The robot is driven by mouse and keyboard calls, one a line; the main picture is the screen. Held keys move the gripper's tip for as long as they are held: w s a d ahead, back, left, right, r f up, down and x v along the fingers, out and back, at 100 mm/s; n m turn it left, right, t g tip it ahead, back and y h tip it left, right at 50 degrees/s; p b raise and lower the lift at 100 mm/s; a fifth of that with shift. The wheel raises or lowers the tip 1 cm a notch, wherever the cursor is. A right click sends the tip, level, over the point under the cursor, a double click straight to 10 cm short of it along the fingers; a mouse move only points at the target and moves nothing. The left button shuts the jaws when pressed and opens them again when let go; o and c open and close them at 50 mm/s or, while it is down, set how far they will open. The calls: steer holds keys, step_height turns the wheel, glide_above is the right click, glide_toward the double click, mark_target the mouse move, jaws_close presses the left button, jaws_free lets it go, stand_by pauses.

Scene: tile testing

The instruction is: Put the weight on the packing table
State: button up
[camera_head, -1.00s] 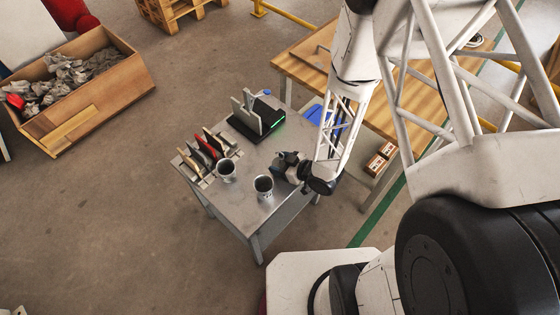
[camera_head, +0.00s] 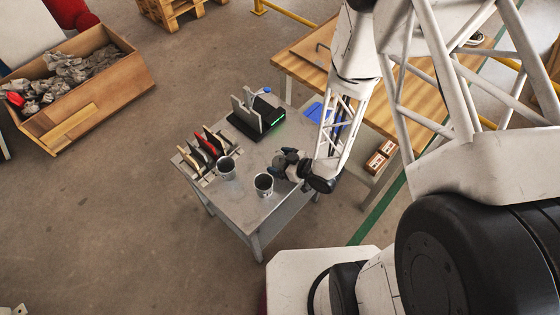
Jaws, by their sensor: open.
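No weight can be told apart with certainty. Two grey metal cup-like cylinders, a left one (camera_head: 226,169) and a right one (camera_head: 264,185), stand upright near the front of a small grey metal table (camera_head: 243,207). My gripper (camera_head: 283,161) is open over the right side of this table, just right of and behind the right cylinder. It looks apart from both cylinders, and nothing can be seen between its small, dark fingers. A larger table with a wooden top (camera_head: 300,62), likely the packing table, stands behind and to the right, partly hidden by my arm.
A rack of upright tiles (camera_head: 203,148) and a black device (camera_head: 250,125) holding grey upright plates share the grey table. A blue item (camera_head: 314,112) and small boxes (camera_head: 381,156) lie near the wooden table. A wooden crate (camera_head: 110,92) of crumpled grey material stands left.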

steer(key=v, duration=1.2)
stand_by(0.6)
stand_by(0.6)
steer(key=w+d+r+m+h, duration=0.1)
steer(key=w+d+r+h, duration=0.5)
steer(key=w+r, duration=0.3)
steer(key=d+r+m+h, duration=0.2)
steer(key=r+h, duration=0.1)
steer(key=r, duration=0.4)
steer(key=d+r+m+h, duration=0.2)
steer(key=d+r, duration=0.1)
steer(key=r, duration=0.3)
steer(key=s+a+r+m+g, duration=0.2)
steer(key=s+r+m, duration=0.1)
steer(key=s+r, duration=0.6)
steer(key=s+a+r+m+g, duration=0.2)
steer(key=s+r+m+g, duration=0.1)
steer(key=s+r, duration=0.7)
steer(key=v, duration=0.3)
steer(key=shift+w+a, duration=0.15)
steer(key=shift+o, duration=0.4)
steer(key=shift+r, duration=0.1)
